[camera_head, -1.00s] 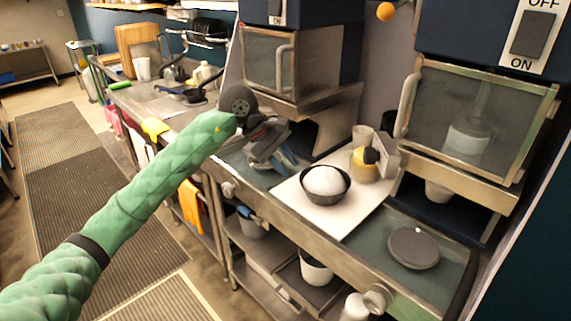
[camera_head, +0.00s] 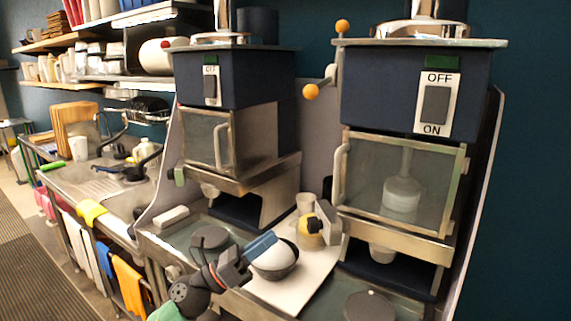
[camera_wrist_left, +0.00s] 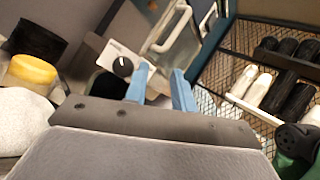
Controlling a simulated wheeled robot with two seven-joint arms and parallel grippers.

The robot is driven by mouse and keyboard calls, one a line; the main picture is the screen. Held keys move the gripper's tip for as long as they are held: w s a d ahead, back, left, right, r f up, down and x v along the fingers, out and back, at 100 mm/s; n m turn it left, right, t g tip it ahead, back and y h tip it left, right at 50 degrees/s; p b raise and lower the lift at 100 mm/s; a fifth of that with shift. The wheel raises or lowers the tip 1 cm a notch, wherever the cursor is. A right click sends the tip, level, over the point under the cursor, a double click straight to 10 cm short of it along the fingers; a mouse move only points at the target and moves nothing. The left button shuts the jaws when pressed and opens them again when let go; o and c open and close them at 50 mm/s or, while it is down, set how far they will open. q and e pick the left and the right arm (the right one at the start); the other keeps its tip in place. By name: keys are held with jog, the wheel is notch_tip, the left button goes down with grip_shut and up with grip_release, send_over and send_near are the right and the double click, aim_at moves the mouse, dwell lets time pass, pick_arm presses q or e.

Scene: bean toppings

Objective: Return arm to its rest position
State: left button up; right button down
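My left gripper (camera_head: 262,247) has blue fingers. In the head view it is low in the picture, in front of a dark bowl (camera_head: 291,270) with a white mound in it, and covers part of the bowl. I cannot tell whether it touches the bowl. In the left wrist view the two blue fingers of the gripper (camera_wrist_left: 160,82) stand apart with nothing between them. Only a small part of my green left arm shows at the bottom edge of the head view. My right gripper is in neither view.
A white board (camera_head: 312,285) lies under the bowl, with a yellow jar (camera_head: 310,241) behind it. Two dark machines with glass doors (camera_head: 206,140) stand over the counter. A round dark lid (camera_head: 369,306) lies at front right. The wrist view shows a wire rack (camera_wrist_left: 245,85) with several bottles.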

pick_arm(q)
jog(key=s+a+f+n+t+y, duration=0.1)
jog(key=a+f+n+t+y, duration=0.2)
jog(key=a+f+n+y, duration=0.55)
jog(key=a+f+n+t+y, duration=0.25)
jog(key=f+n+y, duration=0.3)
jog(key=n, duration=0.85)
jog(key=s+a+f+n+t+y, duration=0.1)
jog(key=a+f+n+t+y, duration=0.2)
jog(key=a+f+n+y, duration=0.45)
jog(key=s+f+n+g+y, duration=0.2)
jog(key=s+f+n+g, duration=0.65)
jog(key=s+f, duration=0.45)
jog(key=s+d+f+n+g+h, duration=0.1)
jog(key=s+f+n+g, duration=0.2)
jog(key=s, duration=0.4)
jog(key=s+d+f+n+g+h, duration=0.1)
jog(key=s+f+g, duration=0.25)
jog(key=s, duration=0.35)
jog(key=s+d+f, duration=0.1)
jog(key=s+f, duration=0.1)
jog(key=f, duration=1.7)
jog(key=s+d+f+g, duration=0.1)
jog(key=s+d+f, duration=0.1)
jog(key=f, duration=1.7)
jog(key=shift+s+d+f, duration=0.2)
jog(key=shift+s+f, duration=0.15)
jog(key=shift+s, duration=0.25)
jog(key=shift+g, duration=0.25)
